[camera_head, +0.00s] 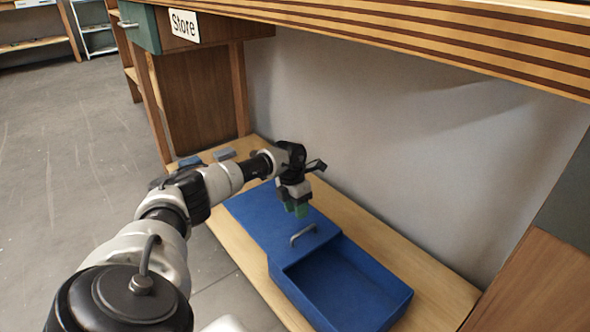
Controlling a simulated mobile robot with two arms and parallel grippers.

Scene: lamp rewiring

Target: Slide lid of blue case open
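The blue case (386,292) sits on a low wooden shelf. Its flat blue lid (258,222) is slid back toward the upper left, so the near right part of the case is open and looks empty inside. A grey bar handle (303,234) stands on the lid beside the opening. My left gripper (296,209) points down over the lid, a little behind the handle and apart from it in the picture. Its green fingertips look close together, but I cannot tell whether they are shut. My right gripper is out of view.
The wooden shelf (425,276) runs under a striped worktop (430,40), with a grey wall behind. Small blue and grey blocks (224,154) lie at the shelf's far end. A "Store" label (184,26) marks the cabinet at the upper left. Open floor lies left.

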